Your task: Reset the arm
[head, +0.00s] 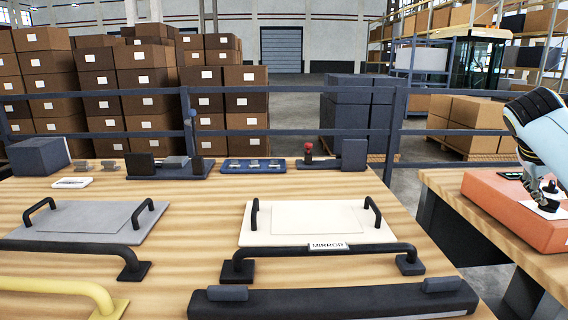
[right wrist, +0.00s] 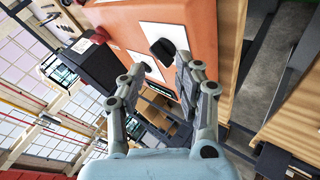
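My right gripper (head: 548,198) is at the right edge of the head view, pointing down at the top of an orange box (head: 488,205) on the right-hand table. In the right wrist view the same gripper (right wrist: 160,66) has its two fingers spread, with nothing visibly held. The orange box (right wrist: 208,25) fills the space beyond the fingertips. On it a white plate (right wrist: 177,31) carries a dark knob (right wrist: 162,49), which appears between and beyond the fingertips. I cannot tell whether a finger touches it. My left gripper is not in view.
The wooden table (head: 190,255) holds a grey tray (head: 60,220), a cream tray (head: 275,228), a black bar labelled MIRROR (head: 325,250), a yellow handle (head: 60,285) and a dark padded bar (head: 330,302). A gap separates it from the right-hand table (head: 455,215). A railing (head: 290,132) stands behind.

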